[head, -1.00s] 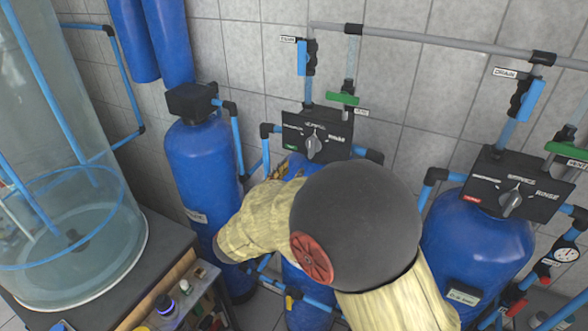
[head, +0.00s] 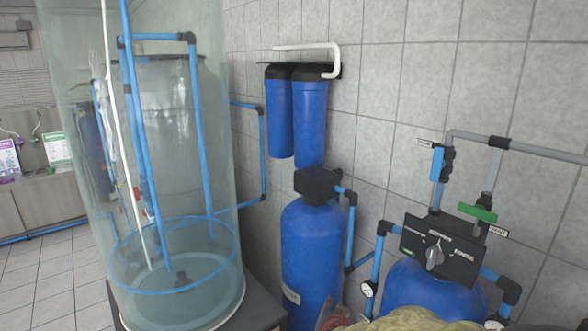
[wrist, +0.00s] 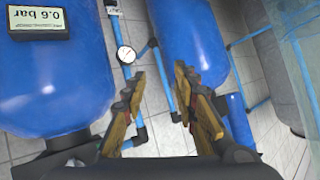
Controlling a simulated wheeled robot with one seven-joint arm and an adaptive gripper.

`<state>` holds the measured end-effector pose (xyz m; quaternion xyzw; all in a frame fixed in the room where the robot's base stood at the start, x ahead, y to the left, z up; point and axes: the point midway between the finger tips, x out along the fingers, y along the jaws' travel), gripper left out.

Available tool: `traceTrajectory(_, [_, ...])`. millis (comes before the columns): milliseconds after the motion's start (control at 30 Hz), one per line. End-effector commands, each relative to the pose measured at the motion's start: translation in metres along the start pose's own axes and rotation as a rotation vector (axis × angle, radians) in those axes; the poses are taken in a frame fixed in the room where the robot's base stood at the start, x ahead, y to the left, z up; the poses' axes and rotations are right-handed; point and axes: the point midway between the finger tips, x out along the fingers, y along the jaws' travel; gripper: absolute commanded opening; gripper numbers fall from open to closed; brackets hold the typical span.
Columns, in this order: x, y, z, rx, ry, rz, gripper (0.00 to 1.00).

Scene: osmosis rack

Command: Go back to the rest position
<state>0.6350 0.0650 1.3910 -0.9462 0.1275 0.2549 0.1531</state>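My gripper (wrist: 160,100) shows in the wrist view with its two yellow and black fingers spread apart. Nothing is between the fingers. Beyond them are blue tanks, blue pipes and the tiled floor. In the head view only a strip of my arm shows at the bottom edge, and the gripper fingers cannot be made out there.
A tall clear cylinder (head: 215,120) stands at left. A blue tank (head: 310,250) and a control panel (head: 440,246) with a dial are at right. In the wrist view, a blue tank (wrist: 50,80) and a gauge (wrist: 126,55) are close to the fingers.

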Motion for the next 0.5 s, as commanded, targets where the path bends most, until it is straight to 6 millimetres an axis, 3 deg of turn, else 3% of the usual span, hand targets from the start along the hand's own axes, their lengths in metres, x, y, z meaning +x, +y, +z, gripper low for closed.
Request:
traceTrajectory(133, [-0.026, -0.023, 0.059, -0.046, -0.219, -0.152, 0.29])
traceTrajectory(267, [-0.062, -0.020, 0.109, -0.115, -0.405, -0.236, 0.29])
traceTrajectory(367, [-0.095, 0.000, 0.146, -0.183, -0.537, -0.263, 0.29])
traceTrajectory(500, [-0.136, 0.045, 0.190, -0.280, -0.676, -0.245, 0.29])
